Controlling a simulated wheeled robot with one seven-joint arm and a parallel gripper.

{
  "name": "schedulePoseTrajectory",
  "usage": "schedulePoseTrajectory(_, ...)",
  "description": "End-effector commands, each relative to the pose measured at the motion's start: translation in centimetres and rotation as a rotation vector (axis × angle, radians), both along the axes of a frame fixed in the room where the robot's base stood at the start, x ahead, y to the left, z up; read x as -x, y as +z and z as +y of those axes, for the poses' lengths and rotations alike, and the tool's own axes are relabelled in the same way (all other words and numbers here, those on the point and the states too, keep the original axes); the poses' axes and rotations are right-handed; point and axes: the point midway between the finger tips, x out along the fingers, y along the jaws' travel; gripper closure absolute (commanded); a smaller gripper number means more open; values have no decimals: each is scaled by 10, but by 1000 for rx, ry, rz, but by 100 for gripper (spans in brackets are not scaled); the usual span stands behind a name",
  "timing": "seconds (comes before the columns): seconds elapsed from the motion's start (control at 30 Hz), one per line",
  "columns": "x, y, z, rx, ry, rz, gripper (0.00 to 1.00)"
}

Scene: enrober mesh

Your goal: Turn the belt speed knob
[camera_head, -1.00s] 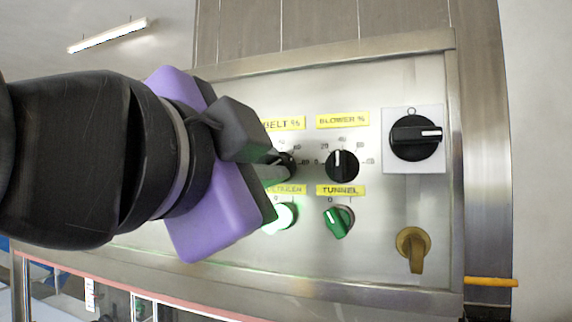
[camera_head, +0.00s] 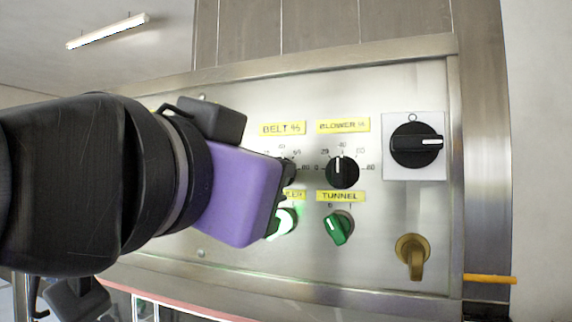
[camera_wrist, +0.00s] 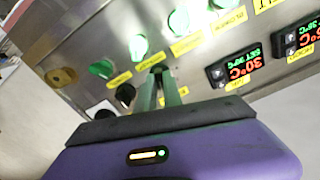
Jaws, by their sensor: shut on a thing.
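The belt speed knob (camera_head: 289,168) is a black dial under the yellow "BELT %" label (camera_head: 282,128). In the head view only its right edge and part of its scale show; my gripper covers the rest, so its pointer is hidden. My gripper (camera_head: 283,178), with a purple body, comes from the left and is shut on this knob. In the wrist view the two narrow fingers (camera_wrist: 162,86) close around the dark knob (camera_wrist: 157,69) at the panel face.
Right of it is the black blower knob (camera_head: 342,171), its pointer upward. Below are a lit green switch (camera_head: 286,222) and the green tunnel switch (camera_head: 339,228). A black rotary main switch (camera_head: 417,144) and a brass key-like handle (camera_head: 412,254) are further right. Temperature displays (camera_wrist: 237,68) show in the wrist view.

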Motion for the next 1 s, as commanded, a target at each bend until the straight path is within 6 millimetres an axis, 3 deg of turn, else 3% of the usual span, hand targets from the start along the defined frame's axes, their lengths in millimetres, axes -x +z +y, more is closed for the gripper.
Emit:
schedulePoseTrajectory(0.5, 0, 1, 0, 420, -1, 156, 100)
schedulePoseTrajectory(1.0, 0, -1, 1, 593, 1, 218, 100)
